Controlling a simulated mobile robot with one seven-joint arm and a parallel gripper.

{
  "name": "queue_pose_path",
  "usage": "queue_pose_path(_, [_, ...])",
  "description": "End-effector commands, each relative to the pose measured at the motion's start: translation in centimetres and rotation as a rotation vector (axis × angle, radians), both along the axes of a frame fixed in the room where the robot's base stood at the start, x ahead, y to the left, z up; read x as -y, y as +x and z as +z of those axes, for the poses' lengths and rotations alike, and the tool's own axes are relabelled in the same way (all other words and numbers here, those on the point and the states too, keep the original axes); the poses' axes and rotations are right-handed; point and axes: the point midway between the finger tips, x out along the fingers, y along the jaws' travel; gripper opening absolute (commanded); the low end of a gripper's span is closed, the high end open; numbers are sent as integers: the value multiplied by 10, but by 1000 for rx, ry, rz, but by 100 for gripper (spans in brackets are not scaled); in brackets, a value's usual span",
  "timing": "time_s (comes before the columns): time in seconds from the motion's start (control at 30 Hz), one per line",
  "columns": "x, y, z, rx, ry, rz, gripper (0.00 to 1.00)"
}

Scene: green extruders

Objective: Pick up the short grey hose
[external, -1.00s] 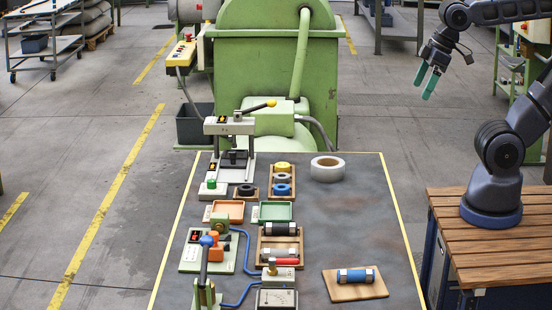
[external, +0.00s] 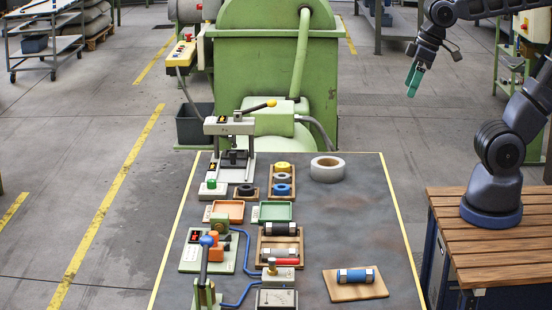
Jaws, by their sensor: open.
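A wooden tray (external: 261,243) on the dark table holds several short cylinders lying across it. A light grey one (external: 281,253), which looks like the short grey hose, lies in its front part. A dark, near-black one (external: 281,229) lies behind it, and a red-ended piece (external: 286,262) lies just in front. My gripper (external: 414,80) is open and empty, its green fingers pointing down, high in the upper right, well away from the tray. The gap between its fingers is hard to see from this side.
A blue hose piece (external: 356,275) lies on a wooden board (external: 340,292) at front right. A tape roll (external: 327,169), a lever press (external: 232,125), an orange tray (external: 229,205) and a gauge box (external: 276,299) also stand on the table. The table's right middle is clear.

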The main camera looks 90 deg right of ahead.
Motion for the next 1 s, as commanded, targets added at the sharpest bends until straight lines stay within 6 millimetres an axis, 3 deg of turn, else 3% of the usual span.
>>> queue_pose_path(0.47, [-30,109,-18,-137,78,-375,100])
queue_pose_path(0.77, [-61,175,-50,-190,77,-622,100])
queue_pose_path(1.0, [-93,223,-87,-206,54,-820,100])
